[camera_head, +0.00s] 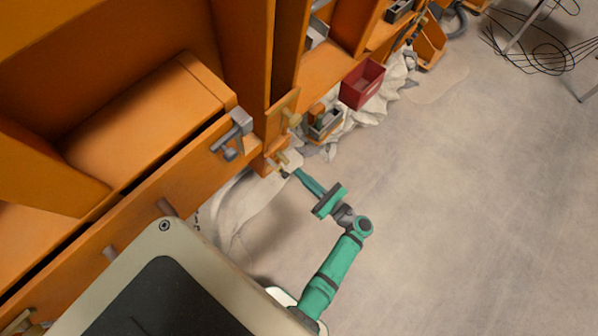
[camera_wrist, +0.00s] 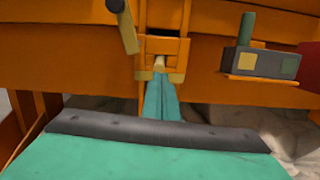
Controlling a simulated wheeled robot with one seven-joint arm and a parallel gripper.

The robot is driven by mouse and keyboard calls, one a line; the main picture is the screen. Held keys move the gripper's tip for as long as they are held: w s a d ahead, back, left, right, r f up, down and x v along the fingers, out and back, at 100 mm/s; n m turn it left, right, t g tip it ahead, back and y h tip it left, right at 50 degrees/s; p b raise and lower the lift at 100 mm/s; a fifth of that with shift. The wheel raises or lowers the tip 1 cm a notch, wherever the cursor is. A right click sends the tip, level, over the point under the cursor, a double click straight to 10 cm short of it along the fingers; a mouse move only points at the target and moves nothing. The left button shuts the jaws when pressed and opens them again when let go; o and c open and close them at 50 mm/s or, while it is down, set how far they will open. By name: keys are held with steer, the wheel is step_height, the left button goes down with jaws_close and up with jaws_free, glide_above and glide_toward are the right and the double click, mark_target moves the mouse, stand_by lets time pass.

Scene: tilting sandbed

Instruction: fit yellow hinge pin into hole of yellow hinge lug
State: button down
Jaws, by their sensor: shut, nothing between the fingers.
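My gripper (camera_head: 297,172) is at the end of my teal arm, close to the lower corner of the orange structure. In the wrist view its narrow teal fingers (camera_wrist: 161,98) are together, with nothing seen between them. A pale yellow pin-like stub (camera_wrist: 159,63) stands just beyond the fingertips, at an orange-yellow bracket (camera_wrist: 178,48) that looks like the hinge lug. The stub seems to be at the bracket's lower middle; whether it sits in a hole I cannot tell. In the head view small yellowish parts (camera_head: 283,160) show just beyond the fingertips, too small to tell pin from lug.
A grey box with a green peg (camera_wrist: 262,62) sits on an orange ledge right of the bracket. A dark rod with a yellowish end (camera_wrist: 125,28) juts out at upper left. A red bin (camera_head: 362,84) stands farther along. Open floor (camera_head: 460,200) lies right of my arm.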

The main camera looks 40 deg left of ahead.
steer(key=d+f, duration=0.2)
steer(key=d, duration=0.8)
steer(key=shift+s+d, duration=0.35)
